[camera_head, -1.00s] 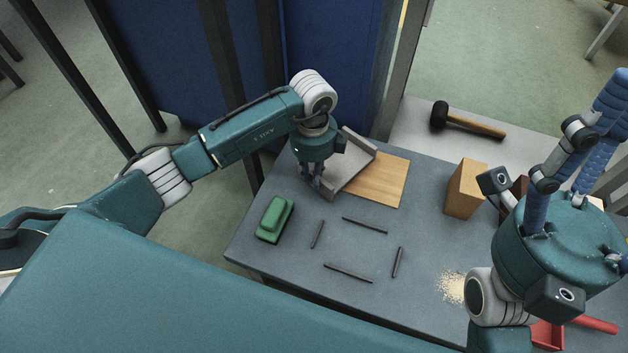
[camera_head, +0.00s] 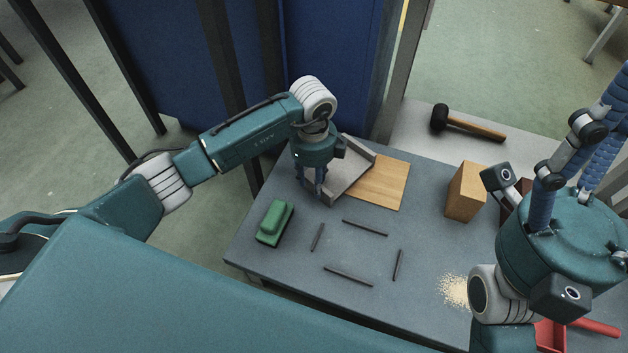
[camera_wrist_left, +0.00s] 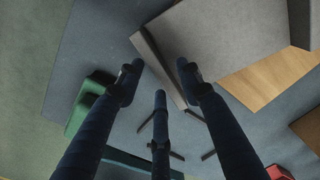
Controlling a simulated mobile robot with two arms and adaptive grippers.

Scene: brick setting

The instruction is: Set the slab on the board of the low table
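The grey slab (camera_head: 345,176) has raised edges. It is at the far left part of the table, beside or partly over the tan wooden board (camera_head: 382,184). My left gripper (camera_head: 315,188) is above the slab's left edge, fingers pointing down. In the left wrist view its fingers (camera_wrist_left: 160,82) are spread apart, and the slab's edge (camera_wrist_left: 160,66) passes between them with gaps showing. Whether the slab touches the board is hidden. My right gripper (camera_head: 590,150) points upward at the right; its fingertips are not clearly shown.
A green block-like tool (camera_head: 275,222) lies left of several dark sticks (camera_head: 365,227). A tan brick (camera_head: 465,192) stands right of the board. Pale grains (camera_head: 453,290) and a red scoop (camera_head: 550,335) are near my right arm. A mallet (camera_head: 470,124) lies on a light surface behind.

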